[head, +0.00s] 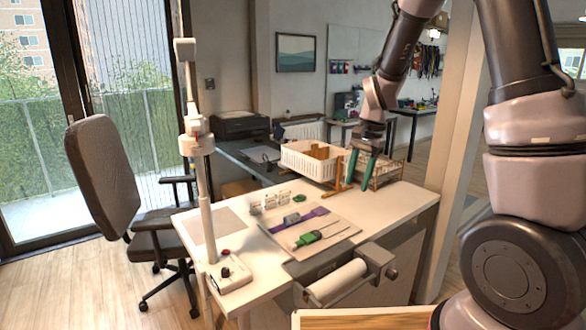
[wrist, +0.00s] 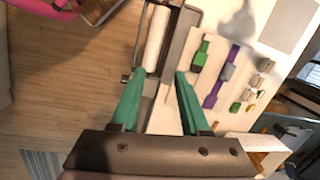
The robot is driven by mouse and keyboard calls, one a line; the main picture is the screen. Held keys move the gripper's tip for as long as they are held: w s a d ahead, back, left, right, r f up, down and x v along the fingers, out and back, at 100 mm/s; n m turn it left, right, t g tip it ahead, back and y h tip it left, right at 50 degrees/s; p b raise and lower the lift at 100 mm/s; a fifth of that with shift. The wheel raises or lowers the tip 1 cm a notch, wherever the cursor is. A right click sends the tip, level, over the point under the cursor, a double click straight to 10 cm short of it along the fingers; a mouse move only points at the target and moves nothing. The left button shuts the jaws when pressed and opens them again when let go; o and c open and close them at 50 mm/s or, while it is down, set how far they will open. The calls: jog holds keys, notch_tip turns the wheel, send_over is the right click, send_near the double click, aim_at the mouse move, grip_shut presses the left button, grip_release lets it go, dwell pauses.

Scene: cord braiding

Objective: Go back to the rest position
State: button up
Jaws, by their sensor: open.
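My gripper (head: 361,167) hangs over the right back part of the white table (head: 235,265), its two green fingers pointing down. In the wrist view my gripper (wrist: 157,82) is open, with nothing between the fingers. On the table a pale board (head: 335,222) carries a green-handled tool (head: 307,239) and a purple item with a grey middle part (head: 292,218). The green tool (wrist: 198,58) and the purple item (wrist: 216,90) also show in the wrist view, to the right of the fingers and apart from them.
A white basket (head: 308,163), a wooden stand (head: 344,172) and a wire rack (head: 385,172) stand at the table's back. A white roller (head: 337,280) is mounted at the front edge. A tall post (head: 205,200) rises at the left, and an office chair (head: 105,180) stands beyond.

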jog(key=s+d+r+n+t, duration=0.2)
jog(key=s+d+r+t, duration=0.1)
jog(key=s+r, duration=0.6)
jog(key=s+d+r+n+t, duration=0.2)
jog(key=s+d+r+t, duration=0.2)
jog(key=s+r, duration=0.5)
notch_tip(320, 180, up, 4)
jog(key=shift+s+f+n, duration=0.15)
jog(key=shift+s+n, duration=0.1)
jog(key=shift+n, duration=0.05)
jog(key=shift+o, duration=0.2)
dwell(0.7)
